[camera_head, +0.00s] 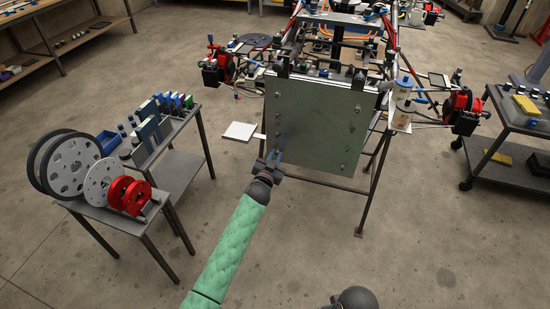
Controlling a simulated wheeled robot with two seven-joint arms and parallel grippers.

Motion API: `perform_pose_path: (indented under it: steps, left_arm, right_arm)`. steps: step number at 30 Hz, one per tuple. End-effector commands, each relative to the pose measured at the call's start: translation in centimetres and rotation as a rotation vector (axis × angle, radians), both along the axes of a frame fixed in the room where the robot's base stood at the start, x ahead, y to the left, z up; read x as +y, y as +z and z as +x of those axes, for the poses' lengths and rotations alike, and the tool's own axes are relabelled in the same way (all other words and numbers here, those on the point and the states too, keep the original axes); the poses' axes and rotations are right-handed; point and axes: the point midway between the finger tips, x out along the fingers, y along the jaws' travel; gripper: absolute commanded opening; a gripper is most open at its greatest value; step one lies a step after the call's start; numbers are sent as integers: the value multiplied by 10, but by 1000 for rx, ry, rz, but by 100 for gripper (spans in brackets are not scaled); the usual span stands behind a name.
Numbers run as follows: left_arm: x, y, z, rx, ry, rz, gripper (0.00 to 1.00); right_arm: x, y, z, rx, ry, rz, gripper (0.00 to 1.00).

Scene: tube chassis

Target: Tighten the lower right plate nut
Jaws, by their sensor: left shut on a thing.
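The flat grey-green plate (315,118) stands nearly upright at the front of the tube chassis. Small nuts or bolts show along its right side, with one near the lower right corner (345,166). My left gripper (275,156), on the green-sleeved arm, is at the plate's lower left edge. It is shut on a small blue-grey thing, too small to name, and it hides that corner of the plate. I cannot tell if the gripper touches the plate.
A table (125,218) with wheels and red discs stands at the left. A dark cart (515,165) with yellow items is at the right. The chassis has red brake parts (463,108) on both sides.

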Motion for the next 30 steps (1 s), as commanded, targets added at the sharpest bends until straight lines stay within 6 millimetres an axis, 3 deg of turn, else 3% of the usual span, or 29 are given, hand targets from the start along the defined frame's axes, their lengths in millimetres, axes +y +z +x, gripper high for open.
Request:
perform_pose_path:
  steps: [19, 30]
  left_arm:
    - [-1, -4, -1, -188, -1, 588, 0]
    - [-1, -4, -1, -295, -2, 918, 0]
  right_arm:
    - [-5, 40, -17, -2, 2, 3, 38]
    - [3, 25, -9, -18, 6, 17, 38]
